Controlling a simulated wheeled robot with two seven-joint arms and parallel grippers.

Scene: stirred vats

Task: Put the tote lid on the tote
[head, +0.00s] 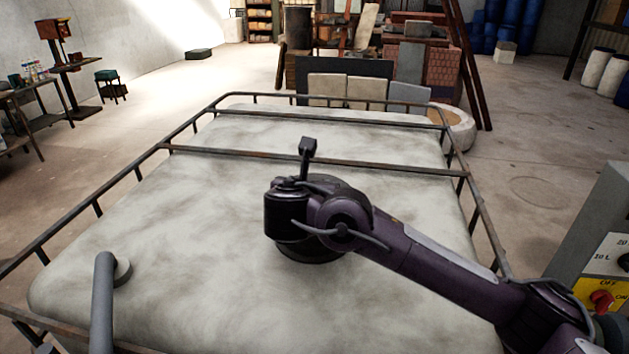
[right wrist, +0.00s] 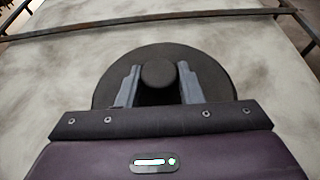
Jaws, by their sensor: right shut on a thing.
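The tote (head: 215,220) is a large whitish, stained block inside a dark metal cage, filling the middle of the head view. The tote lid (right wrist: 115,85) is a dark round disc with a raised central knob (right wrist: 158,75). My right gripper (right wrist: 158,82) has its two grey fingers on either side of the knob and is shut on it. In the head view the lid (head: 308,256) shows partly under my right wrist, over the tote top. I cannot tell whether it touches the tote. No opening in the tote top shows. My left gripper is not in view.
Cage bars (head: 300,156) cross the tote top beyond the lid. A grey pipe (head: 103,300) stands at the front left. A grey control box (head: 600,235) with a red knob is at the right. Stacked slabs and bricks (head: 425,75) stand behind the tote.

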